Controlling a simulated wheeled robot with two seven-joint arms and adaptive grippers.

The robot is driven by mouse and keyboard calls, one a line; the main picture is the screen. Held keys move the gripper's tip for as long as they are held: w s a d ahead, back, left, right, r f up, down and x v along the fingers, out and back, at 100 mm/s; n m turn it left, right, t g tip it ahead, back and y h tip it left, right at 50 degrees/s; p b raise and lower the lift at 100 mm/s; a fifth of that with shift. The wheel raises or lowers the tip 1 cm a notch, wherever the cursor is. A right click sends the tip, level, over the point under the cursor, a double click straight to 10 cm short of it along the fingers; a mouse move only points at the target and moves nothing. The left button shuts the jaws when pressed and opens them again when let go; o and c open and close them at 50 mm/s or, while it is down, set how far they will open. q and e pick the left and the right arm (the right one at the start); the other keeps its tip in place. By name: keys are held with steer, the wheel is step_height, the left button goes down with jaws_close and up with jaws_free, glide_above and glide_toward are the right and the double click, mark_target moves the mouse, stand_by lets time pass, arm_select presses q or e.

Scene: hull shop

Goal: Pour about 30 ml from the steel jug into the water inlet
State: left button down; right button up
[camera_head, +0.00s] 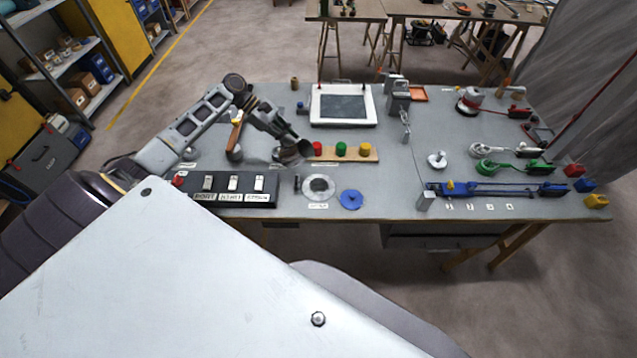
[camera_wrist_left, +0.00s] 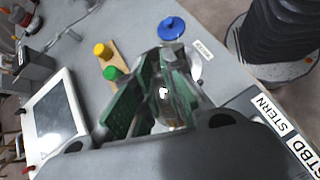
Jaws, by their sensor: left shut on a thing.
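My left gripper (camera_head: 278,136) reaches in from the left over the bench and is shut on the steel jug (camera_head: 291,153). In the left wrist view the jug (camera_wrist_left: 166,112) sits between the green-padded fingers, mostly hidden by them. The water inlet (camera_head: 318,186) is a pale ring with a dark centre, just in front and to the right of the jug. A blue round cap (camera_head: 350,199) lies to its right and also shows in the left wrist view (camera_wrist_left: 171,28). The jug's contents and any stream are not visible. My right gripper is not in view.
A wooden strip with red, green and yellow knobs (camera_head: 340,150) lies right behind the inlet. A labelled switch panel (camera_head: 225,186) is to the left. A white-framed screen (camera_head: 343,105) stands behind. Hoses and valves fill the bench's right side.

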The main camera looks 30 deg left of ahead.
mark_target(281, 150)
arm_select(q)
steer(key=shift+s+a+f+h, duration=0.1)
steer(key=shift+a+f+h, duration=0.15)
steer(key=shift+f+h, duration=0.35)
steer(key=shift+s+a+f+h+b, duration=0.1)
steer(key=shift+s+a+h+b, duration=0.1)
steer(key=shift+a+h+b, duration=0.5)
steer(key=shift+a+f+t+h+b, duration=0.45)
steer(key=shift+h+b, duration=0.1)
steer(key=shift+h, duration=0.15)
steer(key=shift+s+a+f+h+b, duration=0.15)
steer(key=shift+a+f+h+b, duration=0.2)
steer(key=shift+b, duration=0.35)
steer(key=h+b, duration=0.1)
steer(key=b, duration=0.1)
steer(key=a+f+h+b, duration=0.1)
steer(key=b, duration=0.1)
steer(key=a+h+b, duration=0.1)
steer(key=h+b, duration=0.1)
steer(key=b, duration=0.1)
steer(key=shift+s+a+f, duration=0.15)
steer(key=shift+s+f, duration=0.05)
steer(key=shift+f, duration=0.1)
